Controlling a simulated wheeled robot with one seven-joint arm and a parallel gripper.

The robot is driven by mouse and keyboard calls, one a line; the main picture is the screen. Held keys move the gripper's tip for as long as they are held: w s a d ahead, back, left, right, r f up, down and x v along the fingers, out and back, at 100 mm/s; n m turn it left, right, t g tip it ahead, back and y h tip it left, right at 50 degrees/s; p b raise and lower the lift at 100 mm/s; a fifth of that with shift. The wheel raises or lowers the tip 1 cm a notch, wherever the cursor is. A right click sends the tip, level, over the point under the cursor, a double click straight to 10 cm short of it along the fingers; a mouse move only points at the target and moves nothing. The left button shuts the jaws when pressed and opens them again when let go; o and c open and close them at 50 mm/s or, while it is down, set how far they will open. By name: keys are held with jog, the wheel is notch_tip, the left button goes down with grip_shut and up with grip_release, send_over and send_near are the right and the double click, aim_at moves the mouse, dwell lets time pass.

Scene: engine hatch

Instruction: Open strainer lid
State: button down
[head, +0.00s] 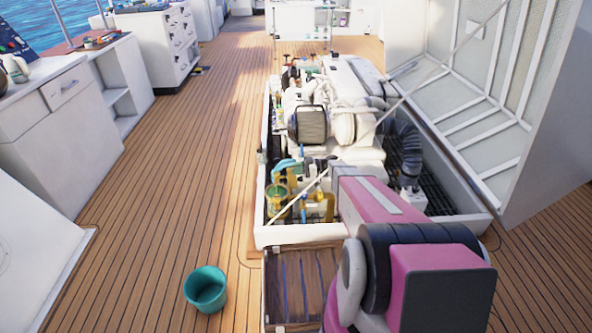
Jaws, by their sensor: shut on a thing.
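A brass-coloured strainer with a round green top (277,191) stands in the near left corner of the engine hatch. It is small here, and I cannot tell whether its lid is on or loose. More brass and yellow fittings (318,208) stand just right of it. My pink and black arm reaches from the lower right over the hatch's near edge. Its far end is right of the strainer.
The white engine (345,110) fills the hatch, which has a raised white rim (300,234). A thin diagonal rod crosses the opening near the strainer. The raised hatch cover (480,110) stands at right. A teal bucket (206,288) stands on open deck at left.

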jog(key=shift+f, duration=0.4)
jog(key=c, duration=0.9)
grip_release()
jog(key=shift+r, duration=0.1)
jog(key=d, duration=0.3)
jog(key=d+r, duration=0.1)
jog(key=d, duration=0.6)
jog(key=shift+s+d+r, duration=0.2)
jog(key=shift+d+r, duration=0.05)
jog(key=shift+d, duration=0.05)
